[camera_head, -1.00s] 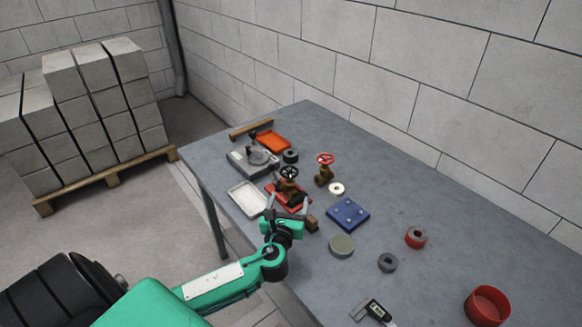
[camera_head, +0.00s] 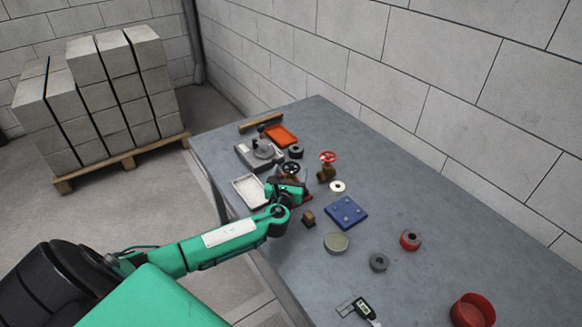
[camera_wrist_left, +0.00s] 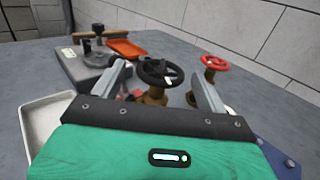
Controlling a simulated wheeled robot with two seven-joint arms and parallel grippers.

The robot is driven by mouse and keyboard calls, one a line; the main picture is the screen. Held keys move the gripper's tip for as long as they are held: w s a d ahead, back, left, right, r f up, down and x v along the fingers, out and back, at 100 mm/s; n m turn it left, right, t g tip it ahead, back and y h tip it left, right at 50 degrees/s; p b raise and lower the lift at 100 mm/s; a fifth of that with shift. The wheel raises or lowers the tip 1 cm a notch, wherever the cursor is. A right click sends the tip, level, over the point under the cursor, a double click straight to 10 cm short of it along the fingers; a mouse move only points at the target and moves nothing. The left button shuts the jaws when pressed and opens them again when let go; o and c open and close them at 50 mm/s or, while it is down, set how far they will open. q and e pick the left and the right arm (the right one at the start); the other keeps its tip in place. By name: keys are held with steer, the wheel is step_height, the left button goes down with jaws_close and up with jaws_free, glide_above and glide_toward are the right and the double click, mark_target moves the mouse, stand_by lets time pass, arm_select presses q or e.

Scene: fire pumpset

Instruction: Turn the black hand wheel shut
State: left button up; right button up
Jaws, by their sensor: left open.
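The black hand wheel (camera_wrist_left: 160,72) sits on top of a brass valve in the left wrist view, between the two fingers of my left gripper (camera_wrist_left: 167,82). In the head view the wheel (camera_head: 291,168) shows just beyond my left gripper (camera_head: 288,182). The gripper is open, with a finger on each side of the wheel and valve. I cannot tell whether either finger touches it. The lower valve body and most of its red base (camera_head: 305,199) are hidden behind the gripper. My right gripper is in neither view.
A second valve with a red wheel (camera_head: 328,157) stands close to the right. A grey fixture (camera_head: 245,155), orange tray (camera_head: 283,136) and white tray (camera_head: 248,192) are near. A wooden block (camera_head: 308,218) and blue plate (camera_head: 346,212) lie nearer. The right table area is sparser.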

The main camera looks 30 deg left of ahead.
arm_select(q)
steer(key=shift+x, duration=1.25)
steer(key=shift+c, duration=0.3)
steer(key=c, duration=0.9)
steer(key=shift+h, duration=0.3)
